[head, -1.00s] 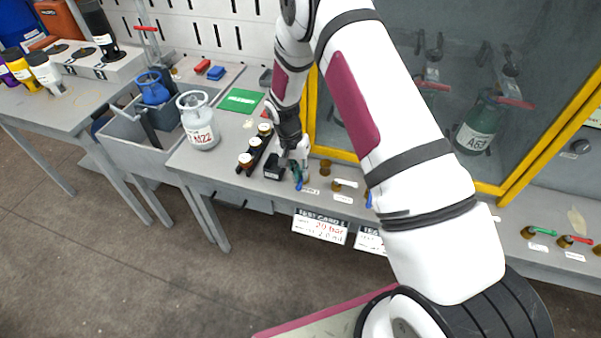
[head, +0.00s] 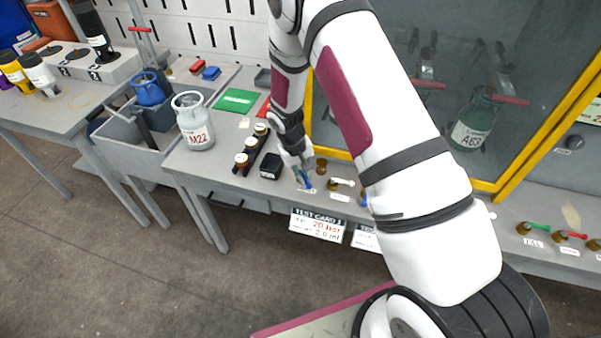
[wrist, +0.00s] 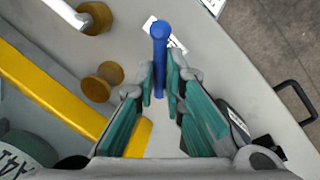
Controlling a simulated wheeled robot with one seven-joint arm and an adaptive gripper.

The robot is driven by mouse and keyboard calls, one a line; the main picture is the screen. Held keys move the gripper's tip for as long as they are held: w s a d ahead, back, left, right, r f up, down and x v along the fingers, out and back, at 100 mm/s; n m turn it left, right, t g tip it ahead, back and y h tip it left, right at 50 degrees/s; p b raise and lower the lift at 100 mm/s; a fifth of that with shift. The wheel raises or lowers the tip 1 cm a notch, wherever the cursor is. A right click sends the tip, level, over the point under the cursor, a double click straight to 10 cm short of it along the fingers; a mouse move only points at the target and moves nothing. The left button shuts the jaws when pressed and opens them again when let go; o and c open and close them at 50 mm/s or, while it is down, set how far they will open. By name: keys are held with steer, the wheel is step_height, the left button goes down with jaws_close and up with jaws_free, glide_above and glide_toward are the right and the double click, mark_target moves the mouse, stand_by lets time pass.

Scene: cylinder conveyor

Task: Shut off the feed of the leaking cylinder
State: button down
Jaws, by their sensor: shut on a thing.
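My gripper (wrist: 160,82) has its green fingers shut on a blue valve lever (wrist: 160,40) above the bench's front edge. In the head view my gripper (head: 305,180) and the blue lever are small at the bench front. Brass valve parts (wrist: 103,82) stand beside the fingers; the lever's joint to its valve is hidden. A neighbouring valve has a white lever (head: 343,182). A green cylinder (head: 474,128) labelled A63 is behind the cabinet glass. A light grey cylinder (head: 196,128) labelled A422 or similar stands on the bench. No leak is visible.
A yellow cabinet frame (wrist: 50,85) runs close beside the fingers. A black box (head: 271,166) and a rack of jars (head: 246,155) stand left of my gripper. Green-lever (head: 535,227) and red-lever (head: 571,236) valves sit to the right.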

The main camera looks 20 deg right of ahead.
mark_target(306, 179)
steer(key=n, duration=0.2)
steer(key=d+n+t, duration=0.1)
steer(key=n, duration=0.2)
steer(key=shift+w+d+n, duration=0.1)
steer(key=shift+d+n, duration=0.1)
steer(key=shift+n, duration=0.1)
steer(key=shift+w+d+n+t+y, duration=0.15)
steer(key=shift+d+n+y, duration=0.05)
steer(key=shift+n, duration=0.85)
steer(key=shift+w+d+n+t+y, duration=0.1)
steer(key=shift+d+n+t+y, duration=0.1)
steer(key=shift+n, duration=0.85)
steer(key=c, duration=1.7)
jaws_free()
steer(key=shift+o, duration=0.2)
steer(key=v, duration=1.2)
steer(key=shift+w+r, duration=0.1)
